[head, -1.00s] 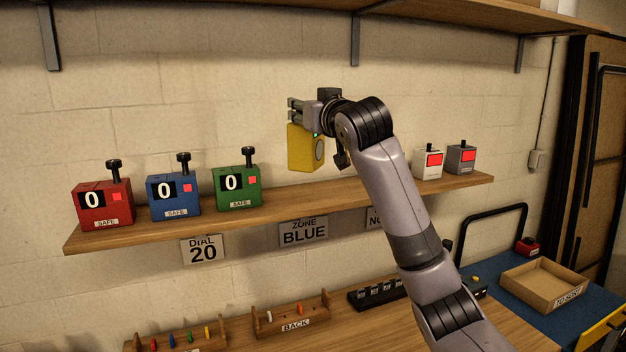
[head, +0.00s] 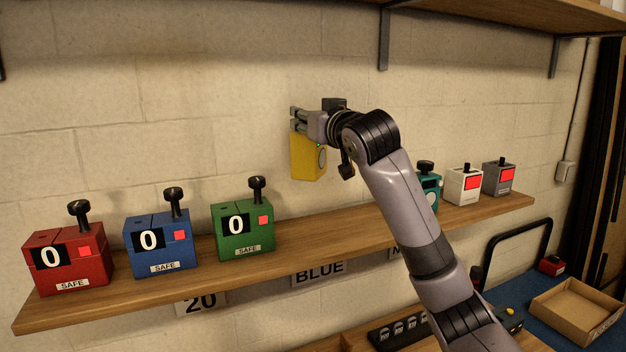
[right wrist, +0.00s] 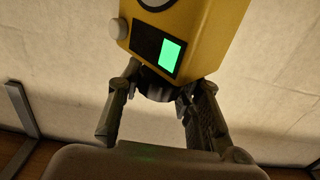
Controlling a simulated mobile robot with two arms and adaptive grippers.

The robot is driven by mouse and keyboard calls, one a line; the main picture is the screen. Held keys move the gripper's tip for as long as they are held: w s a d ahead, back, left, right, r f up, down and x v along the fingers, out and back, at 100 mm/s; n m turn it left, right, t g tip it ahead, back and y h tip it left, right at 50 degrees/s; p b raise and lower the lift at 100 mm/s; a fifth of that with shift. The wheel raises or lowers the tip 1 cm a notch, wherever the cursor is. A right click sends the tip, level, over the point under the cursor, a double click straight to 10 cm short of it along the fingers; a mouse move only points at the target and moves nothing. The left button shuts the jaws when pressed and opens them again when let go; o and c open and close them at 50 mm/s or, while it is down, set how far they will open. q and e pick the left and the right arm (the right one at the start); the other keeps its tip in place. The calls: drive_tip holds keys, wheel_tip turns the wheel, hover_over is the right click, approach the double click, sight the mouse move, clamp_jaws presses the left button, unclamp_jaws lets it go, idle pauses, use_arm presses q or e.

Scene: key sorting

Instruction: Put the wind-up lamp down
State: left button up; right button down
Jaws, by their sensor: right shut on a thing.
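The yellow wind-up lamp (head: 305,160) hangs in my right gripper (head: 300,122) in the head view, in front of the block wall. Its lower end is above the shelf, with wall showing between them. My right gripper is shut on the lamp's upper part. In the right wrist view the yellow lamp (right wrist: 205,40) shows a lit green panel and a pale knob, between the fingers (right wrist: 160,95). My left gripper is not in view.
The wooden shelf (head: 330,233) holds red (head: 75,275), blue (head: 160,240) and green (head: 243,225) safe boxes at left. A teal box (head: 430,187), white box (head: 463,187) and grey box (head: 498,178) stand at right. The shelf between green and teal looks clear, partly behind my arm.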

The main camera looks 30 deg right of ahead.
sight(309, 177)
drive_tip(key=f, duration=0.5)
drive_tip(key=f+p, duration=0.1)
drive_tip(key=f, duration=0.2)
drive_tip(key=shift+w, duration=0.25)
drive_tip(key=shift+f, duration=0.25)
wheel_tip(309, 177, down, 4)
drive_tip(key=shift+r+p, duration=0.1)
drive_tip(key=shift+p, duration=0.3)
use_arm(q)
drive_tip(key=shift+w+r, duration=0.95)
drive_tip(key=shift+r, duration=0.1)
use_arm(e)
drive_tip(key=shift+f, duration=0.2)
drive_tip(key=c, duration=1.6)
unclamp_jaws()
drive_tip(key=shift+f, duration=0.15)
drive_tip(key=o, duration=0.5)
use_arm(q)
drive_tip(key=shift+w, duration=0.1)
use_arm(e)
drive_tip(key=shift+s, duration=0.15)
